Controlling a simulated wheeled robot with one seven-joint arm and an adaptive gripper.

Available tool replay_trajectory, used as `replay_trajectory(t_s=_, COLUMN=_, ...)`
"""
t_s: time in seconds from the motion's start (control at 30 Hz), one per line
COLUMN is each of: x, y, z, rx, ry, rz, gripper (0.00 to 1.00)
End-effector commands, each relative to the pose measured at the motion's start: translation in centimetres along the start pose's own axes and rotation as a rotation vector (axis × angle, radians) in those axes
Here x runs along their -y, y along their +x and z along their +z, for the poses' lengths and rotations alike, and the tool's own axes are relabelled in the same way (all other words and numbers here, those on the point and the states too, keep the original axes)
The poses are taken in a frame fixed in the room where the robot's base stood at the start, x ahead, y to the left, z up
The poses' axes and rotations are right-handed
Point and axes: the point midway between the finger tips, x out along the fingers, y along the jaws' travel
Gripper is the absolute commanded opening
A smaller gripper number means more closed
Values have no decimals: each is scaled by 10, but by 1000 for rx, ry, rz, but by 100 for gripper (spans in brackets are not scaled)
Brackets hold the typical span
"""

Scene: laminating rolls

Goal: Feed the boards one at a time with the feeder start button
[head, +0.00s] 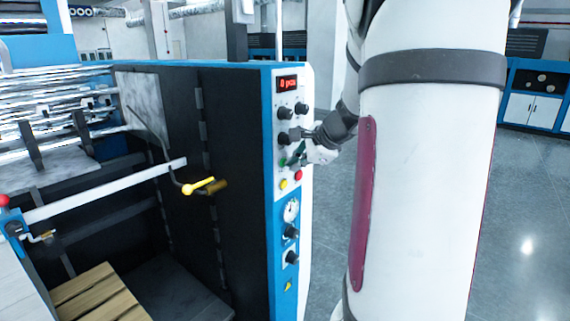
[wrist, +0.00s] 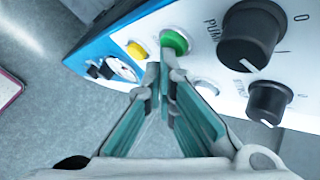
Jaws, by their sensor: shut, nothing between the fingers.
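My gripper (wrist: 168,72) is shut and empty, its fingertips right at the lower edge of a green button (wrist: 174,42) on the machine's control panel. I cannot tell whether they touch it. In the head view my gripper (head: 295,153) is in front of the panel, partly covering the green button (head: 282,162). No label on the button is readable. A red display (head: 288,84) high on the panel seems to read 0 pcs. I cannot make out separate boards.
A yellow button (wrist: 137,50) and a white button (wrist: 207,86) flank the fingers. A black PUMP knob (wrist: 250,38) and another black knob (wrist: 268,103) stand out at the right. A yellow-handled lever (head: 199,186) and a wooden pallet (head: 98,295) are at the left.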

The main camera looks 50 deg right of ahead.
Motion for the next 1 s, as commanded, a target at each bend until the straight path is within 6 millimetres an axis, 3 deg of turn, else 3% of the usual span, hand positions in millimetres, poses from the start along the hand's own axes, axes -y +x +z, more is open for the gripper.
replay_trajectory(t_s=0.6, x=1, y=2, z=2, rx=1, ry=-1, rz=0, gripper=0)
replay_trajectory(t_s=1.0, x=-7, y=-9, z=-6, rx=1, ry=0, rz=-1, gripper=0)
